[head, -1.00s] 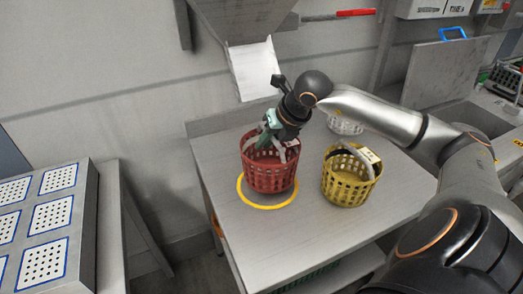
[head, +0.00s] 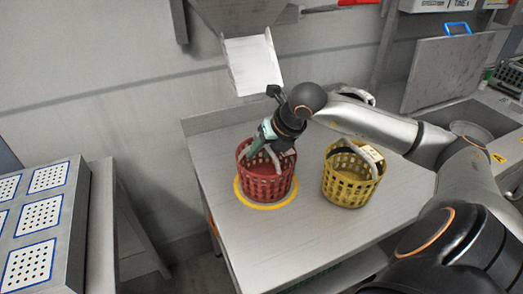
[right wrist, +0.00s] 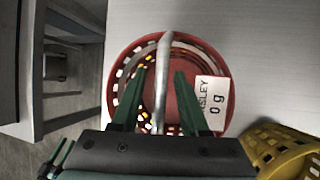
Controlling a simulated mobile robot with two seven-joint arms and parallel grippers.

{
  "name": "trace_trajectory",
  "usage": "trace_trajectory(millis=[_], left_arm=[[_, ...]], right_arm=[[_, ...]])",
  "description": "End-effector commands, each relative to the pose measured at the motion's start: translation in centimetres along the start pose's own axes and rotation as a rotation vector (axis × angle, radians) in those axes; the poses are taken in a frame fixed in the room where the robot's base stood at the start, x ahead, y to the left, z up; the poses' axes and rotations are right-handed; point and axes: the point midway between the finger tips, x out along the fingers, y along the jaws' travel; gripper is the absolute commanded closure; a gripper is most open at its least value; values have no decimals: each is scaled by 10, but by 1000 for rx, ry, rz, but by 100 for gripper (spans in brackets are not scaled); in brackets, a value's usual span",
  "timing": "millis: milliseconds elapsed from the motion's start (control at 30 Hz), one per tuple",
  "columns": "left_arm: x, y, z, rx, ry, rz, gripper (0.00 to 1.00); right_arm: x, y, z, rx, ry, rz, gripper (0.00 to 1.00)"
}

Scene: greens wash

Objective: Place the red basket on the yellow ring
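The red basket (head: 266,186) stands upright on the table, inside the yellow ring (head: 243,199), whose front and left arc show around its base. In the right wrist view, the red basket (right wrist: 113,90) lies below my fingers, with its grey handle (right wrist: 163,58) running between them. My right gripper (head: 264,143) is over the basket's top. In the right wrist view, the fingers of my right gripper (right wrist: 156,82) are spread, with a gap on each side of the handle. My left gripper is not in view.
A yellow basket (head: 348,187) stands close on the right. A pale curved handle (head: 357,95) shows behind my right arm. A white chute (head: 252,64) hangs at the wall behind. A sink (head: 470,120) lies at right. The table front is clear.

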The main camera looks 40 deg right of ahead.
Motion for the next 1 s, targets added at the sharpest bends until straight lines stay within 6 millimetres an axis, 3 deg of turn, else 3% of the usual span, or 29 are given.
trace_trajectory(millis=[333, 733, 1000], left_arm=[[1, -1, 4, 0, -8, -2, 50], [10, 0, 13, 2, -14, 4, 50], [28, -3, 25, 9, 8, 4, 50]], right_arm=[[-7, -1, 1, 0, -2, -2, 56], [-59, -2, 0, -4, -2, -7, 56], [-83, -2, 0, -3, -7, -6, 56]])
